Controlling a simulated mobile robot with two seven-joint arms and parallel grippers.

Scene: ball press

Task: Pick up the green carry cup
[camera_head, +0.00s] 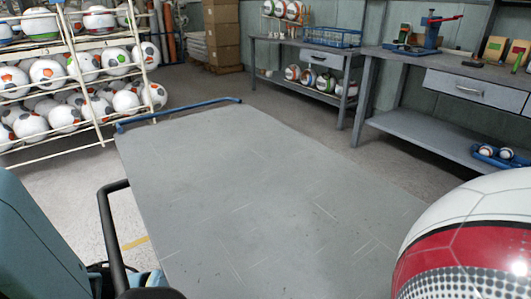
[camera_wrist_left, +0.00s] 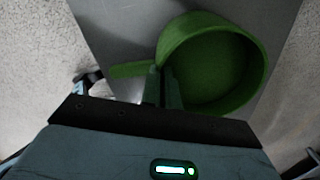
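The green carry cup (camera_wrist_left: 256,52) shows from above in the left wrist view, a round open cup with an empty-looking inside. Its straight handle (camera_wrist_left: 128,70) points left. My left gripper (camera_wrist_left: 163,74) is at the cup's rim by the handle, with its fingers close together, one on each side of the cup's wall. It looks shut on that wall; the exact contact is partly hidden. The cup and my left gripper are not seen in the head view. My right gripper is in neither view.
A grey cart top (camera_head: 260,190) with a blue rail (camera_head: 180,114) lies bare ahead. A large red and white ball (camera_head: 475,240) fills the lower right. A ball rack (camera_head: 85,70) stands at left; workbenches (camera_head: 445,75) stand at the back right.

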